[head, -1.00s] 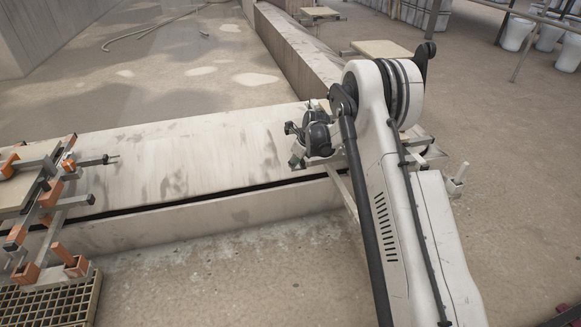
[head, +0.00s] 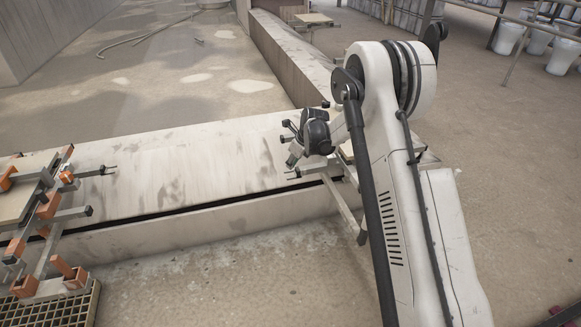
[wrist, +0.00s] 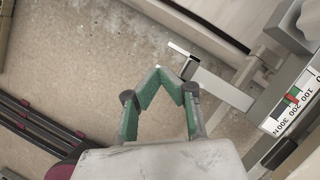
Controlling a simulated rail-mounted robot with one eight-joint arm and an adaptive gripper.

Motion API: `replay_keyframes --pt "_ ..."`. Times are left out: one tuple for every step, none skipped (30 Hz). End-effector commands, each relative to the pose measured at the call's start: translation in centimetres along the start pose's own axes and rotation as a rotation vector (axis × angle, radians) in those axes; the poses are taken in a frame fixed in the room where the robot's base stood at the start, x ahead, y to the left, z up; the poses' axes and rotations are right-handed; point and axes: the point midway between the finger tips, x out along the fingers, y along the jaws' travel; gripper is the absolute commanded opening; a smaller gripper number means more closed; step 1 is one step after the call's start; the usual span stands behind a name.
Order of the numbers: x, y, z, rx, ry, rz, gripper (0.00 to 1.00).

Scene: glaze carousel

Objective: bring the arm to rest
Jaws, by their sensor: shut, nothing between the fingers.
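My gripper shows in the wrist view (wrist: 168,75) with its green-padded fingers bent together at the tips, shut and empty. Grey-brown floor lies behind it, and a metal bar end (wrist: 190,58) appears close beyond the fingertips; I cannot tell whether they touch. In the head view my white arm rises from the lower right and bends over at the top. The wrist end hangs beside the long pale ledge; the fingers are small and partly hidden there.
A pale ledge (head: 180,175) with a dark slot crosses the scene. A rack with orange-capped arms (head: 45,215) stands at left above a grating (head: 80,308). A scale marked with numbers (wrist: 293,98) is close at right in the wrist view. White buckets (head: 508,38) stand far back.

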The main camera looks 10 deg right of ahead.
Motion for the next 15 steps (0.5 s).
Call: replay_keyframes --pt "-1.0 0.2 0.1 0.000 0.000 0.000 0.00" --pt "-1.4 0.3 0.2 0.000 0.000 0.000 0.00" --pt "-1.8 0.4 0.2 0.000 0.000 0.000 0.00" --pt "-2.0 0.4 0.2 0.000 0.000 0.000 0.00" --pt "-2.3 0.5 0.2 0.000 0.000 0.000 0.00" --pt "-2.5 0.6 0.2 0.000 0.000 0.000 0.00" --pt "-2.6 0.6 0.2 0.000 0.000 0.000 0.00" --pt "-2.7 0.6 0.2 0.000 0.000 0.000 0.00" --pt "-2.8 0.7 0.2 0.000 0.000 0.000 0.00" --pt "-2.8 0.7 0.2 0.000 0.000 0.000 0.00" --pt "-2.9 0.7 0.2 -0.001 0.000 0.000 0.00" --pt "-3.0 0.7 0.2 -0.005 -0.001 -0.001 0.00" --pt "-3.2 0.8 0.3 -0.010 -0.001 -0.002 0.00" --pt "-3.5 0.8 0.3 -0.020 -0.001 -0.003 0.00" --pt "-4.1 1.0 0.4 -0.038 -0.001 -0.006 0.00"
